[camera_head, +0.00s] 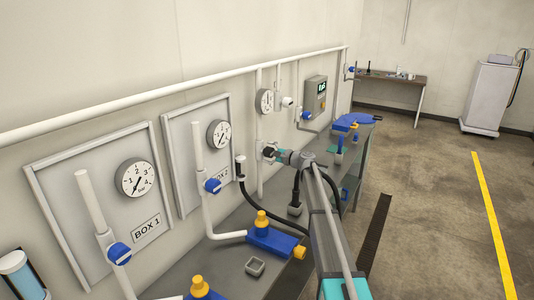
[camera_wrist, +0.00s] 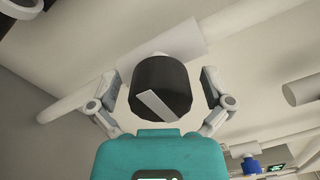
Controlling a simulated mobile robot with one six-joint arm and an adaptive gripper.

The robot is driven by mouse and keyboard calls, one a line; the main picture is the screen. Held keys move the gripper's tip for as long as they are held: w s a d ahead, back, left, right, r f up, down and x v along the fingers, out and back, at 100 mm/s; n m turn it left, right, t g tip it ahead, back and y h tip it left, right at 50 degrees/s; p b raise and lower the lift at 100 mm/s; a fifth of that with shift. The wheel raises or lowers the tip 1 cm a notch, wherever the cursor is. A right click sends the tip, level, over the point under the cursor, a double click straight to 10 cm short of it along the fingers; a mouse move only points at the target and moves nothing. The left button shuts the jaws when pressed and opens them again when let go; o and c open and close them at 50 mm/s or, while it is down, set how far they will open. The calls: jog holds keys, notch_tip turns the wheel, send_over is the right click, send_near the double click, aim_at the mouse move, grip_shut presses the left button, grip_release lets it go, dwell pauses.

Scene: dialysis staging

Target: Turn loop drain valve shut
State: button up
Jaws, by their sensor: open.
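In the wrist view a black round valve knob (camera_wrist: 162,90) with a slanted light grey bar across its face sits on a white pipe fitting (camera_wrist: 182,40). I see no label on it, so I cannot tell from marking that it is the loop drain valve. My gripper (camera_wrist: 163,84) is open, with one finger on each side of the knob. Gaps seem to show between fingers and knob; contact is unclear. In the head view my gripper (camera_head: 269,152) is at the wall pipe (camera_head: 259,110), and it mostly hides the knob.
A grey bench (camera_head: 230,256) runs below along the wall, with blue and yellow fittings (camera_head: 270,238) and a black hose (camera_head: 252,200). Gauge panels (camera_head: 197,150) and blue-handled valves (camera_head: 212,186) stand left of my arm. Floor (camera_head: 430,210) to the right is open.

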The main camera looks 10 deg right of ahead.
jog(key=v, duration=1.2)
jog(key=shift+s+a, duration=0.1)
